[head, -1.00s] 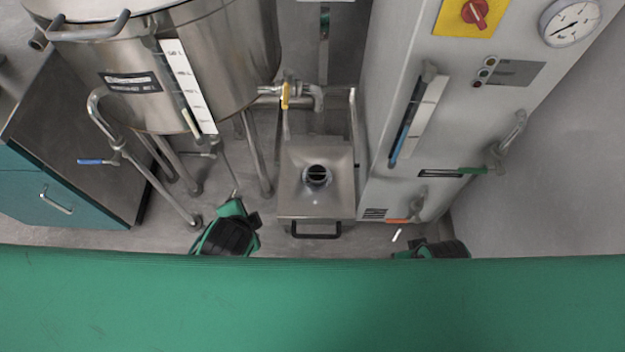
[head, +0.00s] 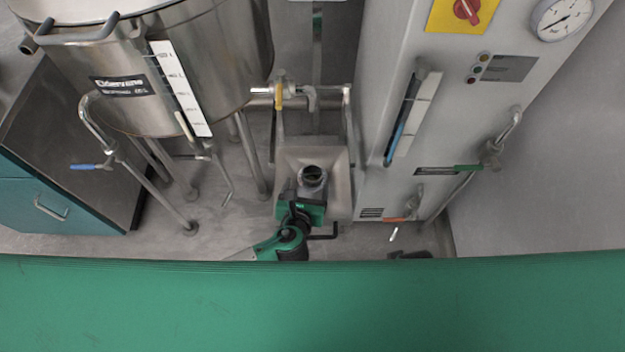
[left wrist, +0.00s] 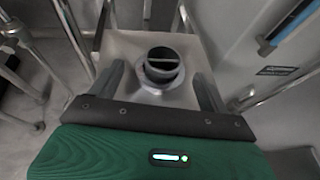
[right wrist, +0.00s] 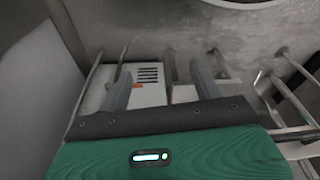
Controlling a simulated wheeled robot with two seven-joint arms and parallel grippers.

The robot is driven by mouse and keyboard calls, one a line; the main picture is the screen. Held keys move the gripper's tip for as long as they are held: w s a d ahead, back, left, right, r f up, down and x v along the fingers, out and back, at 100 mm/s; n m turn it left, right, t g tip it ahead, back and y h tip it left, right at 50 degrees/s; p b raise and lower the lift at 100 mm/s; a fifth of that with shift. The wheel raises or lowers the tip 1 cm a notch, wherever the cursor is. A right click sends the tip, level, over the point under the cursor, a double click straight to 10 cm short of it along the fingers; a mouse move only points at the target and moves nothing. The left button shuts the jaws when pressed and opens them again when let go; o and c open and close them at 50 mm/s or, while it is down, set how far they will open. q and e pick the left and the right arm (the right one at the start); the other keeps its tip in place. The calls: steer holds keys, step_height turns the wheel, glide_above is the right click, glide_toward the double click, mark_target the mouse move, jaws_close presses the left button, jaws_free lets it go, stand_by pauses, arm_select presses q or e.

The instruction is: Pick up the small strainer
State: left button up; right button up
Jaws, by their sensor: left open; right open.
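The small strainer (head: 312,175) is a dark round cup with a bar across its mouth. It sits in the top of the steel box (head: 338,205) in the middle of the head view, and it also shows in the left wrist view (left wrist: 163,66). My left gripper (head: 306,197) is open just in front of the strainer. In the left wrist view its fingers (left wrist: 160,82) stand apart on either side of the strainer, with nothing held between them. My right gripper (right wrist: 162,84) is open and empty in its wrist view; only its arm's dark edge shows in the head view.
A large steel kettle (head: 190,85) on legs stands to the left, with a blue-handled tap (head: 88,166). A tall grey cabinet (head: 440,120) with a red switch stands close on the right. Pipes with a yellow handle (head: 278,96) run behind the box.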

mark_target(314, 167)
arm_select(q)
steer(key=x, duration=0.5)
steer(key=b+x, duration=0.1)
steer(key=x, duration=0.2)
steer(key=shift+w+d+f, duration=0.15)
steer(key=shift+d, duration=0.15)
steer(key=shift+w, duration=0.25)
steer(key=shift+c, duration=0.5)
steer(key=c, duration=1)
arm_select(e)
steer(key=v, duration=0.3)
steer(key=shift+w+a, duration=0.1)
steer(key=shift+w, duration=0.25)
